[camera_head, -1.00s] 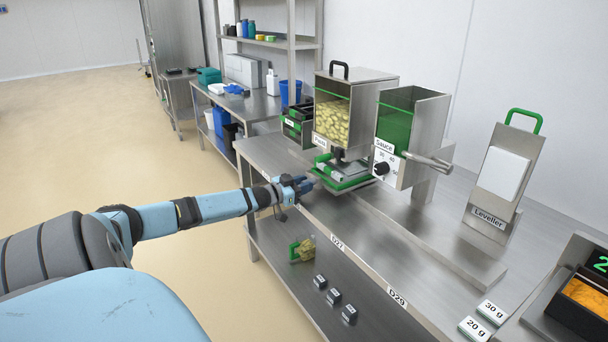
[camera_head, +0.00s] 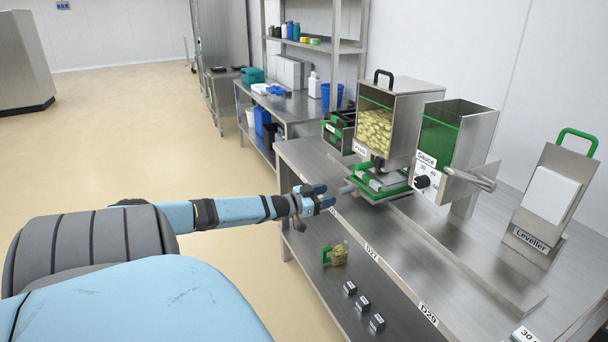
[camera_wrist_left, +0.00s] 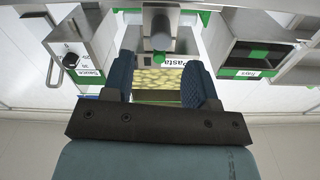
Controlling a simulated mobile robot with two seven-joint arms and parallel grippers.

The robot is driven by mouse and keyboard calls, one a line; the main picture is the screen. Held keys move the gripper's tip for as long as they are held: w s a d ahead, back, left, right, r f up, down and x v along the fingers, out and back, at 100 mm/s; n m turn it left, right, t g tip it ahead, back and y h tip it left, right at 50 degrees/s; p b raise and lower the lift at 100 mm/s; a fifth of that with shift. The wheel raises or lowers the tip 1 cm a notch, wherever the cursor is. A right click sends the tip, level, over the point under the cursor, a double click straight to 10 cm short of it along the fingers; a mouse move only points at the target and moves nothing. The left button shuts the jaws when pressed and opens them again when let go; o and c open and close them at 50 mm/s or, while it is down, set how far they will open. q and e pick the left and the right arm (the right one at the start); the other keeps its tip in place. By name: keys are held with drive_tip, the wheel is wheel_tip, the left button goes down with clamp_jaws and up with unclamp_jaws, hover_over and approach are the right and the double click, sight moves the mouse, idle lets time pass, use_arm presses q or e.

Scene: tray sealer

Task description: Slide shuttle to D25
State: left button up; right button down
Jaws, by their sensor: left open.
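The shuttle (camera_head: 394,193) is a green carriage with a pale tray on it, under the pasta dispenser (camera_head: 384,125) on the steel bench. Its grey knob (camera_head: 347,189) points left, toward the bench's front edge. My left gripper (camera_head: 328,198) is open and empty just short of the knob, with a small gap. On the bench edge I read the labels D27 (camera_head: 371,253) and D29 (camera_head: 428,313); no D25 label can be read. My right gripper is out of view.
The sauce dispenser (camera_head: 455,140) and the leveller (camera_head: 549,200) stand right of the shuttle. A steel rail (camera_head: 470,262) runs along the bench. Small weights (camera_head: 363,303) and a green-handled scoop (camera_head: 335,255) lie on the lower shelf. A second bench (camera_head: 286,103) stands behind.

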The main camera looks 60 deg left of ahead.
use_arm(q)
drive_tip(key=s+p, duration=0.2)
drive_tip(key=s, duration=0.5)
drive_tip(key=shift+s+a, duration=0.3)
drive_tip(key=shift+s, duration=0.05)
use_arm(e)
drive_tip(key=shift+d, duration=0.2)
